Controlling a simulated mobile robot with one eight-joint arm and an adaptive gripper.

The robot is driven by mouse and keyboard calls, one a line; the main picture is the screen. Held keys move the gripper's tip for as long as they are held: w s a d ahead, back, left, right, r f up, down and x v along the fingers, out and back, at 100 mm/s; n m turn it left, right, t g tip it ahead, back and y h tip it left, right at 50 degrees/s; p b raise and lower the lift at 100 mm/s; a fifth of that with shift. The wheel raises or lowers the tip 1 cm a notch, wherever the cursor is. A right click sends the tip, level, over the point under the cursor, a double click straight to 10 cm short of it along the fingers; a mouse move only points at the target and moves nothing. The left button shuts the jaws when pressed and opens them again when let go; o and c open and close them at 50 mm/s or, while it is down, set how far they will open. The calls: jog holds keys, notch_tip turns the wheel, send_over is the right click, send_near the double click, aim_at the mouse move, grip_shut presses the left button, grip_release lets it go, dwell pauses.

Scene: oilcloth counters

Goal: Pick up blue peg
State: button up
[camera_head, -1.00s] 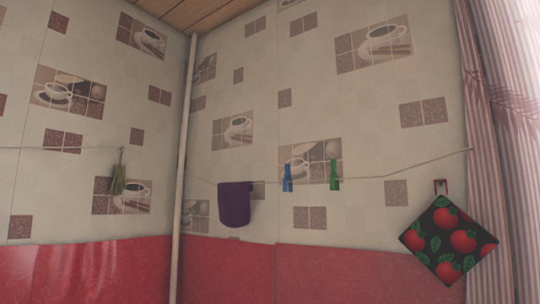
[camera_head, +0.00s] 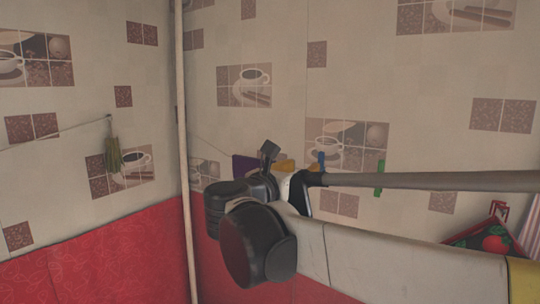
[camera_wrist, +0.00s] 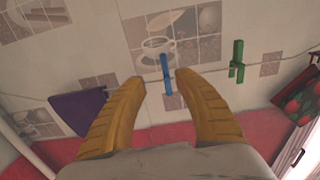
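The blue peg (camera_wrist: 166,72) hangs on a thin line against the tiled wall. In the wrist view it shows between the two orange fingertips of my gripper (camera_wrist: 159,79), which stand apart with visible gaps at both sides. My gripper is open and empty, and how far the peg is beyond the tips is hard to tell. In the head view only the peg's upper part (camera_head: 321,158) shows above my arm. There the orange fingers (camera_head: 286,165) are mostly hidden behind my arm.
A green peg (camera_wrist: 237,60) hangs on the line to the right. A purple cloth (camera_wrist: 78,110) hangs to the left. A potholder with a red fruit pattern (camera_wrist: 304,92) hangs further right. A dried bunch (camera_head: 113,155) hangs on the left wall, left of a pale vertical pipe (camera_head: 182,120).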

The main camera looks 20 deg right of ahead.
aim_at(320, 161)
jog(key=x, duration=0.4)
jog(key=shift+s+d+p, duration=0.15)
jog(key=shift+d+p, duration=0.15)
jog(key=shift+w+d, duration=0.45)
jog(key=p+x, duration=0.2)
jog(key=x, duration=0.3)
jog(key=shift+s+d+f, duration=0.1)
jog(key=shift+s, duration=0.15)
grip_shut()
